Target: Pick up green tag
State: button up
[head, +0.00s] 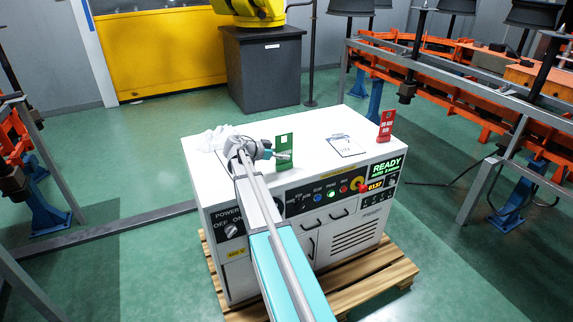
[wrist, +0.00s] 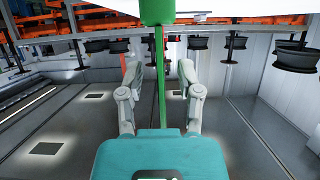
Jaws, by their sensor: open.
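The green tag (head: 285,142) stands upright on top of the white control cabinet, near its front edge. It has a small white patch near its top. My gripper (head: 283,156) comes at it from the left, low against the tag. In the wrist view the green tag (wrist: 160,60) shows edge-on as a thin strip, with a wider green part at the top of the picture. My gripper (wrist: 159,78) is open there, one finger on each side of the strip, with gaps showing. I cannot see the fingers closed on it.
A red tag (head: 386,125) stands at the cabinet's right. A printed sheet (head: 346,145) lies between the tags. Crumpled white material (head: 213,138) lies at the left of the cabinet top (head: 310,120). Buttons and a READY display (head: 386,168) are on the front. Orange conveyor rails (head: 430,90) stand right.

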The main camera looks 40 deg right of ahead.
jog(key=shift+s+d+f, duration=0.15)
jog(key=shift+d+f, duration=0.05)
jog(key=shift+d, duration=0.25)
grip_shut()
dwell(0.3)
